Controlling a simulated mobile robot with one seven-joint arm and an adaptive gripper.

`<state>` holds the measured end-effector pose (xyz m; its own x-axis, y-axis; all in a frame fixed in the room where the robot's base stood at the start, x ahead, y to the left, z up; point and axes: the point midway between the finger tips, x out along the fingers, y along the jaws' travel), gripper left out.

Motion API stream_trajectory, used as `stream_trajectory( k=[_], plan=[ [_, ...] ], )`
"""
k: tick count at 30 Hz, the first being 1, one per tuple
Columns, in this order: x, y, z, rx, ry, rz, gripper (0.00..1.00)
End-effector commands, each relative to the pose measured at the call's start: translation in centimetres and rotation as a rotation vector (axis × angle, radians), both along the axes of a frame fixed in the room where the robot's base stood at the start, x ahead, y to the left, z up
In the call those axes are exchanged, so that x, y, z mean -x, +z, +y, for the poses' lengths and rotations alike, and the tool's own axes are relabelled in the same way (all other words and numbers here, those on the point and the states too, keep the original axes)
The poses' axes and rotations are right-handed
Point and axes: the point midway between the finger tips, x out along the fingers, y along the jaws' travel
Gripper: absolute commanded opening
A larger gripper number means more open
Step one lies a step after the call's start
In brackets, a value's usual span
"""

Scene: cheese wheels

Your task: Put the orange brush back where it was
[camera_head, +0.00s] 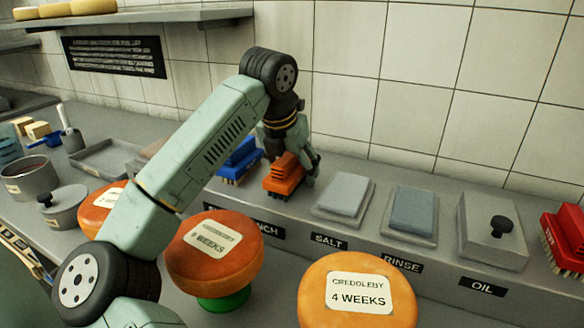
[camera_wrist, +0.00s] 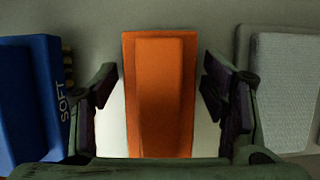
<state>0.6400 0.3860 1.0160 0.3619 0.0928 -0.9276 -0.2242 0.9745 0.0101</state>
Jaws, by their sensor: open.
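The orange brush (camera_head: 284,175) stands on the raised grey shelf by the tiled wall, between a blue brush and a pale block. In the wrist view the orange brush (camera_wrist: 160,95) lies between my two fingers, with a gap on each side. My gripper (camera_head: 292,158) is at the brush, with one finger showing at its right side. The wrist view shows my gripper (camera_wrist: 160,100) open, its fingers apart from the brush. The brush's underside is hidden in the wrist view.
A blue brush (camera_head: 240,160), marked SOFT in the wrist view (camera_wrist: 35,100), stands close on the left. A pale block on a grey tray (camera_head: 342,195) is close on the right. Orange cheese wheels (camera_head: 215,250) stand in front. A red brush (camera_head: 568,235) is at far right.

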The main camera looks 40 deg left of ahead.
Motion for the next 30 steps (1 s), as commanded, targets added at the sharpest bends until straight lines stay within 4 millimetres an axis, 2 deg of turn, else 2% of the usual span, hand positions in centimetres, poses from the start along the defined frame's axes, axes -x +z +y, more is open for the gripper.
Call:
stream_trajectory(
  k=[5, 12, 18, 24, 30],
  plan=[
    [0.6, 1.9, -0.1, -0.003, 0.002, -0.003, 0.68],
    [2.5, 6.8, -0.6, -0.003, 0.003, -0.002, 0.68],
    [3.8, 10.0, -0.9, -0.001, 0.003, -0.001, 0.68],
    [4.3, 11.3, -1.1, -0.001, 0.001, 0.000, 0.68],
    [4.3, 11.4, -1.1, 0.000, 0.001, 0.000, 0.68]
  ],
)
